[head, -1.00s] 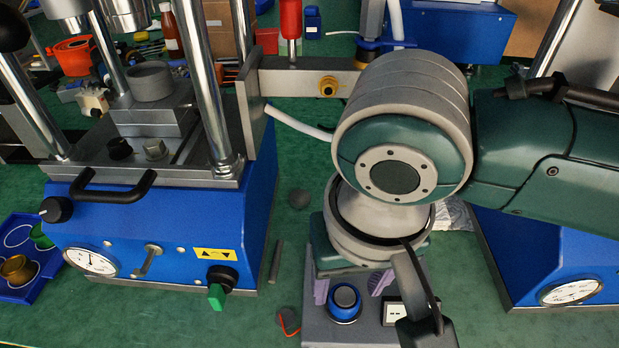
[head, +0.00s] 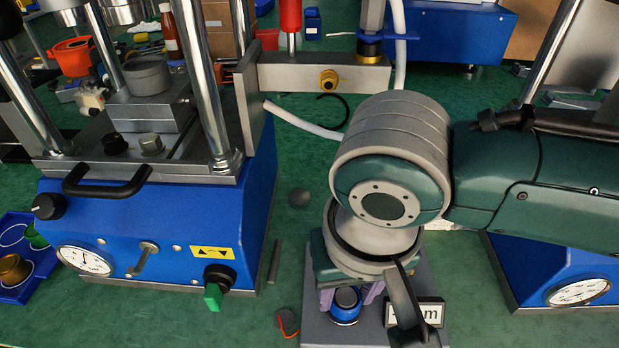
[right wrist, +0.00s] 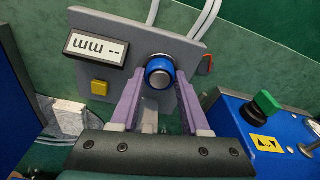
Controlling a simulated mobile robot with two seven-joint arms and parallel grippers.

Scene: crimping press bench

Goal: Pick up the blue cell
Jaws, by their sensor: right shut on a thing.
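The blue cell (head: 345,301) is a short round blue body with a silver top, at the grey fixture plate (head: 318,325) in the head view. It also shows in the right wrist view (right wrist: 160,72), between my purple fingers. My right gripper (head: 348,294) is shut on the cell, one finger on each side. The cell's underside is hidden, so I cannot tell whether it still touches the plate. My left gripper is in neither view.
A small display (head: 414,313) stands beside the cell, and a yellow button (right wrist: 99,87) is on the same plate. A blue press (head: 150,235) with metal columns stands to the left. Another blue machine (head: 560,275) is at the right.

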